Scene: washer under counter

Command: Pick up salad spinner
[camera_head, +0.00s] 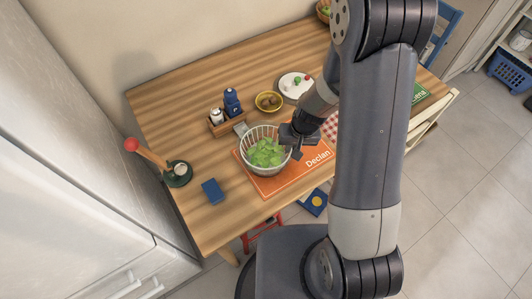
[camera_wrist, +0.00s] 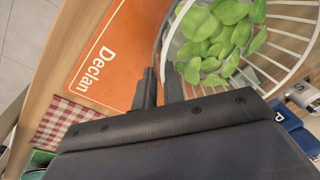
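The salad spinner (camera_head: 262,160) is a pale slatted basket with green leaves inside and a grey handle at its upper left. It stands upright on an orange placemat (camera_head: 306,172) marked "Declan". In the wrist view the spinner (camera_wrist: 283,72) fills the upper right, partly cut off by the frame edge. My gripper (camera_head: 291,146) is at the spinner's right rim in the head view. In the wrist view its dark fingers (camera_wrist: 160,90) are close together beside the basket's near side. Whether the rim is between them, and whether they touch it, I cannot tell.
A yellow bowl (camera_head: 268,101) and a white plate (camera_head: 296,85) are farther back. A blue box (camera_head: 213,191) lies to the left, near a red-knobbed lever object (camera_head: 179,175). The table's left-rear area is clear.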

